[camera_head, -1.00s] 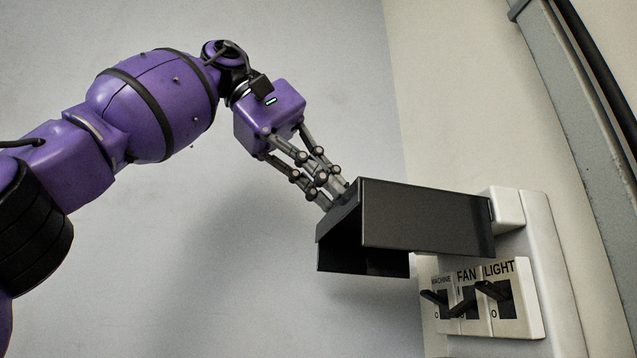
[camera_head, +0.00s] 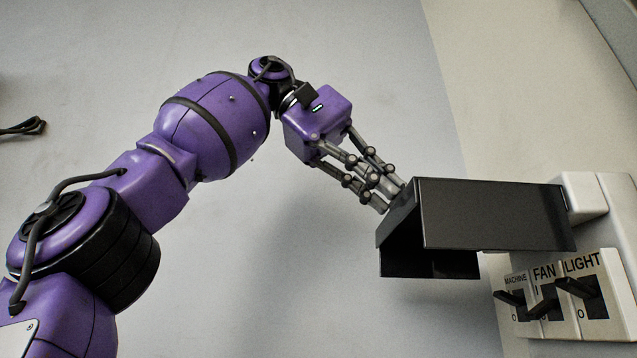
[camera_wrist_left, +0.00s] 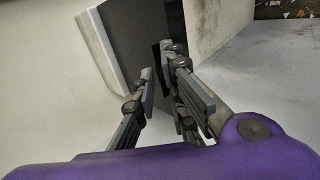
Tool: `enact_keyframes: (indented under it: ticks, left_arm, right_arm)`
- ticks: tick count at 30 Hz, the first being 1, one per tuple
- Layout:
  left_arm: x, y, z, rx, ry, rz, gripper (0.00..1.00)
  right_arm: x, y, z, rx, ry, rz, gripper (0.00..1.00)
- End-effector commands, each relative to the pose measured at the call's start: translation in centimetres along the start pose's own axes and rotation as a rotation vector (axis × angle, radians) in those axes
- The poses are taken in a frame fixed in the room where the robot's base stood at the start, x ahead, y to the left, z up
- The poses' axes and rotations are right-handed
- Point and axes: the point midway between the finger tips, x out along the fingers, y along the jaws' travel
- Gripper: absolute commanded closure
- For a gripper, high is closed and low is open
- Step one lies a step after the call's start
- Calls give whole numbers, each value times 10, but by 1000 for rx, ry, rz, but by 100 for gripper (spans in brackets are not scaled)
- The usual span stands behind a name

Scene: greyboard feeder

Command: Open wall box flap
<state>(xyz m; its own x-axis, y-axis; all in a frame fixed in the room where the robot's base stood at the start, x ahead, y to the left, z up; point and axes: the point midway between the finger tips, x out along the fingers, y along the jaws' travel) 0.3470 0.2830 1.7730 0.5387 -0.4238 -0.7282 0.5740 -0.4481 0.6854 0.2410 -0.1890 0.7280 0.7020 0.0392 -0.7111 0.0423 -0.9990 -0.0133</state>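The wall box's dark grey flap (camera_head: 493,213) is raised and stands out to the left from the wall box (camera_head: 584,193), above its switches. My left gripper (camera_head: 397,192) is at the flap's outer left end, its fingertips touching or very close to it. The fingertips are partly hidden there. In the left wrist view, the left gripper's fingers (camera_wrist_left: 158,62) are a small gap apart in front of the dark flap (camera_wrist_left: 145,35). I cannot tell whether they clamp its edge. My right gripper is in neither view.
Under the flap are switches marked MACHINE (camera_head: 512,298), FAN (camera_head: 545,303) and LIGHT (camera_head: 582,292), with black levers sticking out. A pale wall (camera_head: 350,40) lies behind. The space left of the flap and below my left arm looks clear.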

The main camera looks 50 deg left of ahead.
Motion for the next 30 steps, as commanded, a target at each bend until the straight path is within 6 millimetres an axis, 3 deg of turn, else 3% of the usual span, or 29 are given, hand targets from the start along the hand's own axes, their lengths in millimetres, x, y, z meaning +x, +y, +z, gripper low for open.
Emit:
enact_keyframes:
  ticks: [10,30]
  left_arm:
    - [-67,-66,1,1,1,12,89]
    - [-84,-85,1,0,3,8,89]
  right_arm:
    - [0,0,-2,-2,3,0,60]
    - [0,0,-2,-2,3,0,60]
